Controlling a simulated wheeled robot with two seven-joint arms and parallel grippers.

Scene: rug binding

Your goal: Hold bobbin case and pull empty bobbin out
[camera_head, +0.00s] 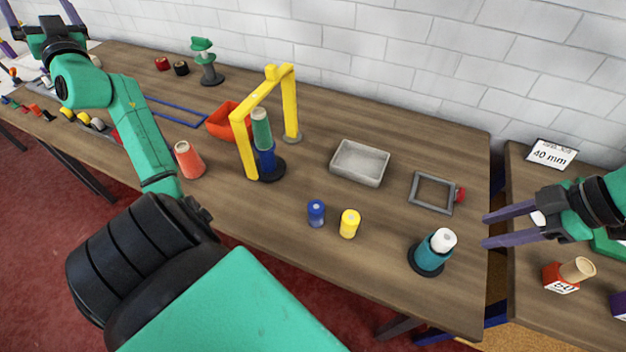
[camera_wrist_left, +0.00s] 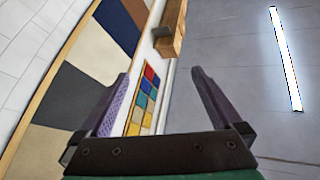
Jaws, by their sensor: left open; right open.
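A teal cylinder (camera_head: 432,254) on a dark round base stands at the front right of the table, with a white spool-like piece (camera_head: 443,239) at its top. It looks like the bobbin case with the bobbin, but I cannot tell for certain. My right gripper (camera_head: 485,232) is open and empty, to the right of the white piece and apart from it, its purple fingers pointing left. My left gripper (camera_head: 38,12) is raised at the far upper left, far from the cylinder. In the left wrist view (camera_wrist_left: 160,75) its fingers are open with nothing between them.
A blue spool (camera_head: 316,213) and a yellow spool (camera_head: 349,223) stand left of the teal cylinder. Behind are a grey tray (camera_head: 360,163), a grey frame (camera_head: 432,192) and a yellow arch (camera_head: 243,140). A side table holds a red box (camera_head: 560,278) and a "40 mm" card (camera_head: 552,154).

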